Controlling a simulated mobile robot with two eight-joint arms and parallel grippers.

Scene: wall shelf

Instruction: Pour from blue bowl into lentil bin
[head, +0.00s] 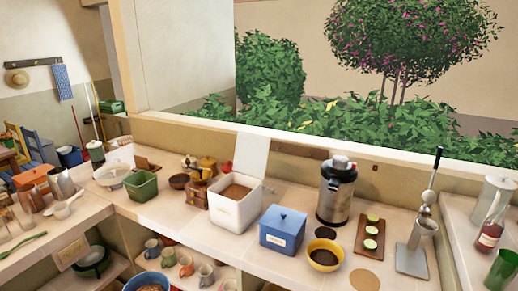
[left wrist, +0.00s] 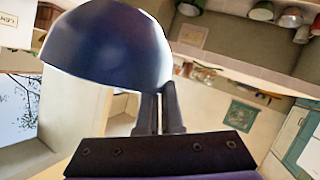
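A dark blue bowl (left wrist: 108,45) fills the upper left of the left wrist view, its outer side towards the camera. The fingers of my left gripper (left wrist: 160,92) are close together at its rim and hold it. In the head view a blue bowl (head: 148,289) with brown contents shows at the bottom edge, mostly cut off. A white bin (head: 232,215) stands on the counter with its lid raised and brown grainy contents inside; its label is too small to read, but it looks like the lentil bin. My right gripper is in neither view.
A closed blue box (head: 283,230) stands right of the white bin, near a yellow bowl (head: 325,258) and a steel urn (head: 337,192). A green container (head: 142,187) and brown jars (head: 200,178) stand to the left. Mugs (head: 186,266) sit on the shelf below.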

